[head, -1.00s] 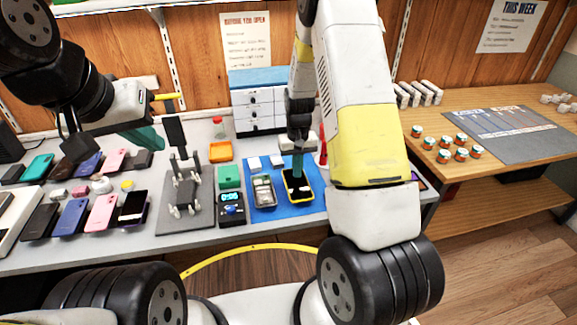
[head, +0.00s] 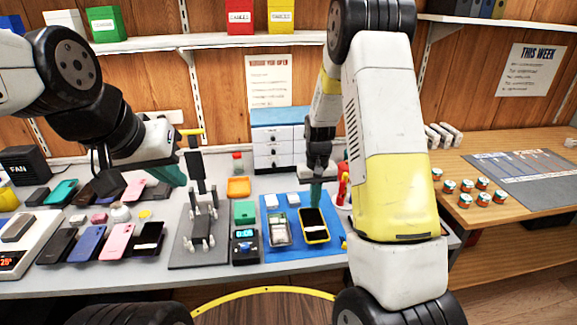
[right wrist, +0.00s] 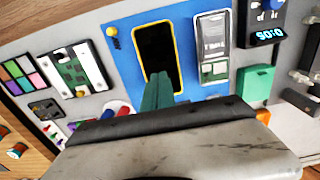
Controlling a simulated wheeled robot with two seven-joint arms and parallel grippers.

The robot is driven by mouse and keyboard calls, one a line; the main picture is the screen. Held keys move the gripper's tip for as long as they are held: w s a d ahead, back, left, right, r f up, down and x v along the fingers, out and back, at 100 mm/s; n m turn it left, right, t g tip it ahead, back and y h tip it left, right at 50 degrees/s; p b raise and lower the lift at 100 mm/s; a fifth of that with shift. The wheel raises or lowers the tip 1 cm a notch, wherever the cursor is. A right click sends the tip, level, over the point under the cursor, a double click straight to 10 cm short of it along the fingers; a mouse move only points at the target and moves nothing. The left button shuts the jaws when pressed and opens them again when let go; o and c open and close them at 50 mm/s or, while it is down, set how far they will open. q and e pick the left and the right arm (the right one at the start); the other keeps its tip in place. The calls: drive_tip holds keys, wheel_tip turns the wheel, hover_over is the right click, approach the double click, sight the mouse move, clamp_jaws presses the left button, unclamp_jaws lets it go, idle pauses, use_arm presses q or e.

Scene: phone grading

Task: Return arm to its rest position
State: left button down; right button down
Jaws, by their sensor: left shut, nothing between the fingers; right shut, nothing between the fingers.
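My right arm reaches down from the top of the head view. Its gripper (head: 316,194) has teal fingers closed together, with nothing between them, at the far end of a yellow-edged phone (head: 314,228) on the blue mat (head: 270,251). In the right wrist view the closed fingers (right wrist: 157,92) overlap the near end of that phone (right wrist: 158,52); I cannot tell whether they touch it. My left gripper (head: 172,176) is shut and empty above the back of the bench, left of the grey stand (head: 193,255).
Several phones (head: 88,243) lie in rows at the left. A small timer (head: 244,247) and a clear-topped case (head: 279,232) are beside the yellow-edged phone. A red bottle (head: 343,184) stands right of my right gripper. A drawer unit (head: 276,145) stands behind.

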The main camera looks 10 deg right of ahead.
drive_tip(key=s+r+t+y, duration=0.1)
drive_tip(key=s+r, duration=0.2)
drive_tip(key=r, duration=0.4)
drive_tip(key=s+a+r+t, duration=0.1)
drive_tip(key=s+r, duration=0.3)
drive_tip(key=r, duration=0.3)
drive_tip(key=s+r+t+y, duration=0.1)
drive_tip(key=s+r, duration=0.2)
drive_tip(key=r, duration=0.3)
drive_tip(key=s+r+t, duration=0.1)
drive_tip(key=s+r, duration=0.3)
drive_tip(key=s, duration=0.3)
drive_tip(key=s+a+r+t, duration=0.1)
drive_tip(key=s+r+t, duration=0.1)
drive_tip(key=s+r, duration=0.2)
drive_tip(key=shift+s, duration=1.65)
drive_tip(key=shift+a, duration=0.1)
